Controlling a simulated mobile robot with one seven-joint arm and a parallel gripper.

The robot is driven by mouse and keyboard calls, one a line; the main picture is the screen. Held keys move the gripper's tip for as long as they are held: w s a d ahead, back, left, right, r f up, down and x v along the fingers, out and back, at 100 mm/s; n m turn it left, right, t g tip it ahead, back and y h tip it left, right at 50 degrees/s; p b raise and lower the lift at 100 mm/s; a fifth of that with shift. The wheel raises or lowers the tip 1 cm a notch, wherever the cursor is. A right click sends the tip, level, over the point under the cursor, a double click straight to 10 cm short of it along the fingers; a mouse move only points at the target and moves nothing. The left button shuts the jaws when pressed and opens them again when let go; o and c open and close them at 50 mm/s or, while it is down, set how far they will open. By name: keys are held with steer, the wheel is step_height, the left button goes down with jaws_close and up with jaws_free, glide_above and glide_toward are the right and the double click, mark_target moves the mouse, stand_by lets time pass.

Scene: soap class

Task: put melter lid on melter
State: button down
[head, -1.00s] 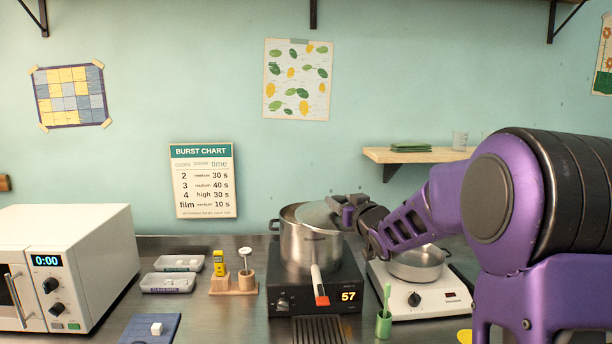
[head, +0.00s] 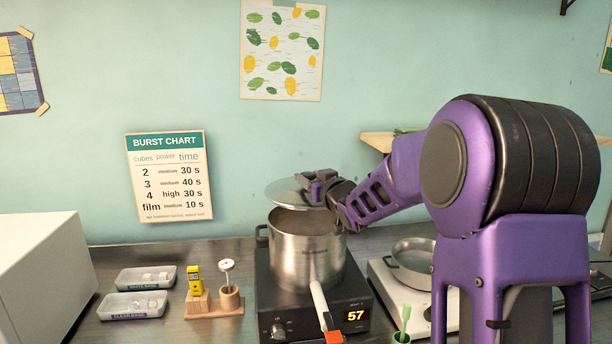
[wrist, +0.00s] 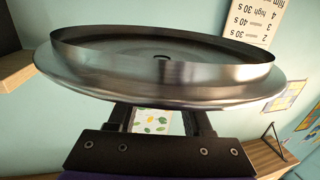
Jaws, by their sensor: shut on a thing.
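The melter (head: 307,250) is a tall steel pot on a black heating base (head: 356,287) whose display reads 57. Its mouth is partly uncovered. My gripper (head: 322,182) is shut on the melter lid (head: 288,190), a round metal disc, just above the pot's rear rim. In the wrist view the lid (wrist: 165,92) fills the upper middle, with its rim facing the camera and the gripper fingers (wrist: 160,118) beneath it in the picture. The lid looks apart from the pot, but the exact gap is hard to tell. The gripped part of the lid is hidden.
A white hot plate with a shallow steel pan (head: 410,262) stands right of the melter. Wooden holders (head: 214,303) and two labelled trays (head: 140,291) sit left. A wall shelf (head: 378,141) is behind my arm.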

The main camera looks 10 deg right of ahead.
steer(key=shift+s+f, duration=0.1)
steer(key=shift+f, duration=1.15)
steer(key=shift+f+b, duration=1.55)
steer(key=shift+f, duration=0.5)
steer(key=shift+c, duration=1.2)
jaws_free()
steer(key=shift+s, duration=0.1)
